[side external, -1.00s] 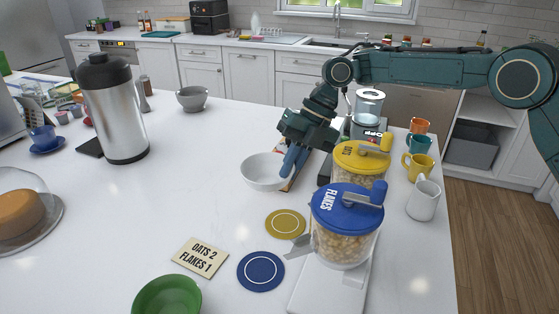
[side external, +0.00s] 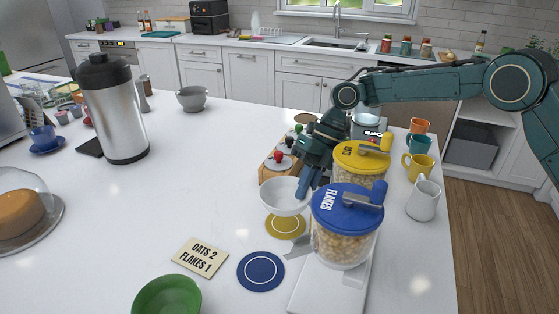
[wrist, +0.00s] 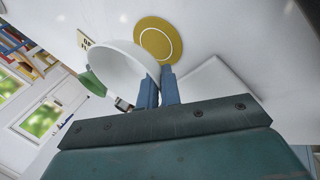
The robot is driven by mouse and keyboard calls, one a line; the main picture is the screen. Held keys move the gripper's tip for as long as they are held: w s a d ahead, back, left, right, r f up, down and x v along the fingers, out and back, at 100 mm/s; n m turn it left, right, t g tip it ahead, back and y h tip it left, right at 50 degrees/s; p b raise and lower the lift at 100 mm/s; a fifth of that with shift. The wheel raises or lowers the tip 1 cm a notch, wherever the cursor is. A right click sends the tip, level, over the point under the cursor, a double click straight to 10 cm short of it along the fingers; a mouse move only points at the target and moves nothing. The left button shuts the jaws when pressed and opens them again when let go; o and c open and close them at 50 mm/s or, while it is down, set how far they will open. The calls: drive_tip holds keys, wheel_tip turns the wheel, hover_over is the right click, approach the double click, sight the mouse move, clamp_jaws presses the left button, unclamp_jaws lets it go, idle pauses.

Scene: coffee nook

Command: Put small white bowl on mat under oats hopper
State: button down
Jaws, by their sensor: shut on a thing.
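The small white bowl (side external: 284,199) is held at its right rim by my gripper (side external: 305,190), whose blue fingers are shut on it. In the side view the bowl is in the air, appearing just above and behind the yellow mat (side external: 286,228), overlapping its far edge. In the wrist view the bowl (wrist: 122,66) is beside the blue fingers (wrist: 159,88), and the yellow mat (wrist: 153,32) lies past it. The oats hopper (side external: 357,160) has a yellow lid and stands right of my gripper. Its spout is hidden.
The blue-lidded flakes hopper (side external: 346,222) stands in front of the oats hopper, on a white base. A blue mat (side external: 261,271), a card reading "OATS 2 FLAKES 1" (side external: 200,257) and a green bowl (side external: 167,297) are nearer.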

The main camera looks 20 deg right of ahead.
drive_tip(key=shift+f, duration=2.1)
drive_tip(key=c, duration=1.6)
unclamp_jaws()
drive_tip(key=shift+f, duration=0.15)
drive_tip(key=shift+r, duration=0.2)
drive_tip(key=v, duration=0.7)
drive_tip(key=shift+r, duration=0.15)
drive_tip(key=shift+d+r, duration=0.1)
